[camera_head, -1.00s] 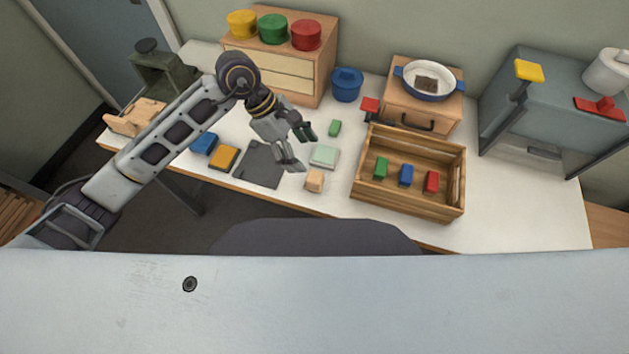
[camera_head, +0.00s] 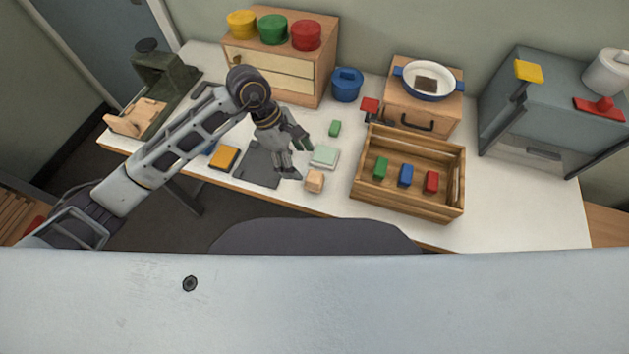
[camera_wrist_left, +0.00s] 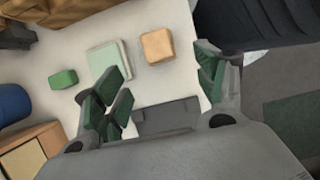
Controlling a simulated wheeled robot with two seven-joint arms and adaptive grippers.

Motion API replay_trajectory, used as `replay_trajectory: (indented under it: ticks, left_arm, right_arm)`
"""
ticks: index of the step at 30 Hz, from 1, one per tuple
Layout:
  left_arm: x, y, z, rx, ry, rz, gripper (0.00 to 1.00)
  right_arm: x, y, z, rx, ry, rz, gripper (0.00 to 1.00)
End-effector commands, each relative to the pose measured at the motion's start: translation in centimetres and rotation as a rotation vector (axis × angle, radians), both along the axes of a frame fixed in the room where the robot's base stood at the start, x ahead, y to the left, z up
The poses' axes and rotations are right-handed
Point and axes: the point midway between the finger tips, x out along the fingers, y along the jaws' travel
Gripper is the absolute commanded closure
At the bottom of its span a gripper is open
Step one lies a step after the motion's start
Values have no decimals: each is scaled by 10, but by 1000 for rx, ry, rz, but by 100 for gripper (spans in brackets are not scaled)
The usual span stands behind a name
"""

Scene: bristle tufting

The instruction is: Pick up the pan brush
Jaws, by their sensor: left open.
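I cannot tell for sure which thing is the pan brush. A small tan block (camera_head: 314,180) lies near the table's front edge, beside a pale green pad (camera_head: 324,156) and a small green block (camera_head: 335,128). A brown block (camera_head: 427,84) sits in the white pan (camera_head: 407,75). My left gripper (camera_head: 296,157) is open and empty over the right part of a dark grey mat (camera_head: 256,176), just left of the pad. In the left wrist view, the tan block (camera_wrist_left: 157,46) and pad (camera_wrist_left: 109,62) appear beyond the spread fingers (camera_wrist_left: 160,86). My right gripper is not in view.
A wooden crate (camera_head: 405,206) with green, blue and red blocks stands right of the tan block. A blue pot (camera_head: 347,85) and a cabinet (camera_head: 285,65) with three coloured pots stand behind. An orange-yellow block (camera_head: 223,158) lies left of the mat. Table right of the crate is clear.

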Motion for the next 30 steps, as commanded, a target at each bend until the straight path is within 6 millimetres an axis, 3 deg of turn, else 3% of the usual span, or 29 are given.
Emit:
replay_trajectory:
  ticks: [12,30]
  left_arm:
    - [-6,-18,-43,0,2,0,29]
    - [-8,-23,-51,-2,1,0,29]
  right_arm:
    - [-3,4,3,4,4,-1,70]
    - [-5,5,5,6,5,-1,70]
